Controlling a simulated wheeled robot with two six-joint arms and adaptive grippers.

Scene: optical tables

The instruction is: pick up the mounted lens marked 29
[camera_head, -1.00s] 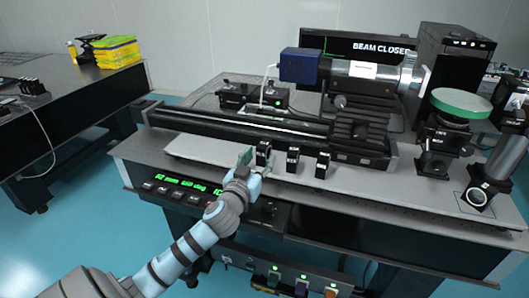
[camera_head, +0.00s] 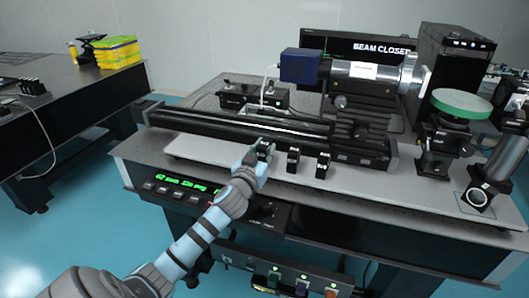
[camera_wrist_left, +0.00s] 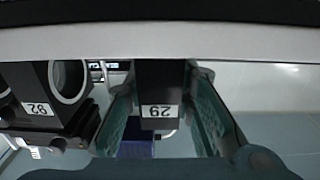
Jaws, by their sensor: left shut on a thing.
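The mounted lens marked 29 (camera_wrist_left: 160,95) is a black block with a white label, between the two greenish finger pads of my left gripper (camera_wrist_left: 165,115) in the left wrist view. My left gripper is shut on it. In the head view my left gripper (camera_head: 258,158) is at the leftmost of three small black mounts on the grey breadboard, and its fingers partly cover that lens (camera_head: 265,147). I cannot tell whether the lens is clear of the board.
A second mounted lens (camera_head: 293,160) and a third (camera_head: 322,165) stand close to the right. A long black rail (camera_head: 235,124) runs behind them. A neighbouring lens mount (camera_wrist_left: 40,90) with a round opening shows in the wrist view. The breadboard's front left (camera_head: 190,150) is clear.

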